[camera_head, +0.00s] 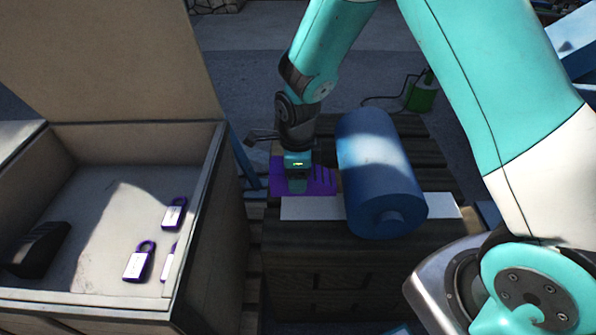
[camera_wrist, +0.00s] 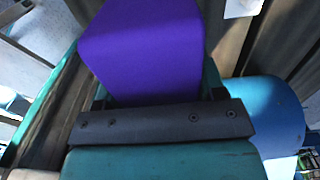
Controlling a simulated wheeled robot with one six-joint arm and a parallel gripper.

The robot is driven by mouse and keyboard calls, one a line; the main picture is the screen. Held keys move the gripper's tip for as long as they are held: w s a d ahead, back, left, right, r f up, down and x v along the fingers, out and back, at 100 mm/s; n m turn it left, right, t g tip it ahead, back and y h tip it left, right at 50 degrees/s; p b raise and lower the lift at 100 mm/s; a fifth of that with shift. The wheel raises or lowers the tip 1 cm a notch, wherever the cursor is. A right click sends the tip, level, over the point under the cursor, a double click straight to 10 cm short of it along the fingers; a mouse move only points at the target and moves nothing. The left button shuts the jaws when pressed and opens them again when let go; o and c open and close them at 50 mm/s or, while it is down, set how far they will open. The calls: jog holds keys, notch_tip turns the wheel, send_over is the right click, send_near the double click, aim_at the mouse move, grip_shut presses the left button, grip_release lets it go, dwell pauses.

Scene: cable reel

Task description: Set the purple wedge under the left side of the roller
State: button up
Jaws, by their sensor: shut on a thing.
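The purple wedge (camera_head: 320,180) is at the left side of the blue roller (camera_head: 378,170) in the head view. Its right end is close to the roller; I cannot tell whether they touch. My gripper (camera_head: 297,183) is over the wedge, shut on it, and hides part of its middle. In the wrist view the wedge (camera_wrist: 150,45) fills the space between the teal fingers of my gripper (camera_wrist: 155,80). The roller (camera_wrist: 270,110) is at the right there. I cannot tell whether the wedge rests on the surface below.
The roller lies across a white strip (camera_head: 310,208) on a dark wooden stand (camera_head: 345,260). An open box (camera_head: 95,190) at the left holds padlocks (camera_head: 138,262) and a black object (camera_head: 38,248). A green canister (camera_head: 423,95) stands behind.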

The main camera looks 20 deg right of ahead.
jog(key=shift+f+b, duration=3)
jog(key=shift+f, duration=0.55)
jog(key=shift+s+d+r+p, duration=0.1)
jog(key=shift+d+r+p, duration=0.1)
jog(key=shift+d+p, duration=0.15)
jog(key=shift+s+d+f, duration=0.1)
jog(key=shift+s+d, duration=0.2)
jog(key=shift+d, duration=0.4)
jog(key=shift+s+d, duration=0.3)
jog(key=shift+d, duration=0.35)
jog(key=o, duration=1.3)
jog(key=shift+o, duration=0.2)
